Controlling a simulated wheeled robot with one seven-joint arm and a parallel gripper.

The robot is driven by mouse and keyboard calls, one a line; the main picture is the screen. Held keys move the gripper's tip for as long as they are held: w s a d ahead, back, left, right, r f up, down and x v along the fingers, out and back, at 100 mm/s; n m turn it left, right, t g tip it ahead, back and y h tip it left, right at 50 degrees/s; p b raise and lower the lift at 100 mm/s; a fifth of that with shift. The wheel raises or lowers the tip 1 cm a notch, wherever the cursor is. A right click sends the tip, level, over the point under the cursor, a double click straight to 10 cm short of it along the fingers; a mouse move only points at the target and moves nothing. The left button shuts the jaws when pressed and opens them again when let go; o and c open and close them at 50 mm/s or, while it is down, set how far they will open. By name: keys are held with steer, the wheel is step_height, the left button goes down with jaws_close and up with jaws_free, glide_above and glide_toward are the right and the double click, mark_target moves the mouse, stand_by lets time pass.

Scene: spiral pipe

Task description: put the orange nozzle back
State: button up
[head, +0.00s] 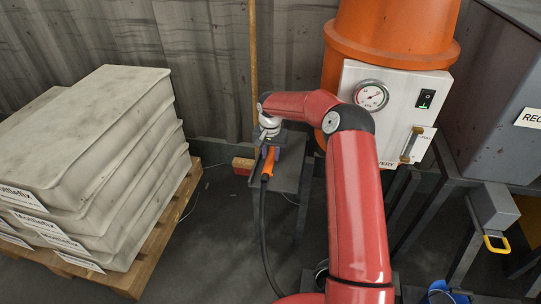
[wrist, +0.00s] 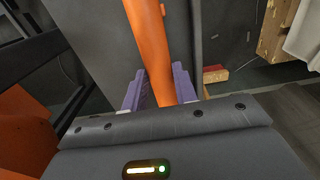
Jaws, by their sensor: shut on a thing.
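The orange nozzle (head: 269,161) is at the end of my red arm in the head view, with a dark hose running down from it. My gripper (head: 266,151) is shut on it, just above or beside a small grey stand (head: 289,176). In the wrist view the orange nozzle (wrist: 150,45) runs between the two purple fingers of my gripper (wrist: 160,88), which press on it from both sides. The nozzle's lower end is hidden behind the gripper body there. I cannot tell whether the nozzle touches the stand.
An orange hopper (head: 392,35) with a gauge panel (head: 387,110) stands right of the stand. A pallet (head: 150,255) of stacked sacks (head: 95,130) is at left. A grey bin (head: 500,90) is at right. Floor between pallet and stand is mostly clear.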

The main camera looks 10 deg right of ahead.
steer(key=shift+f, duration=0.45)
steer(key=o, duration=1)
steer(key=shift+o, duration=0.2)
steer(key=shift+r, duration=0.15)
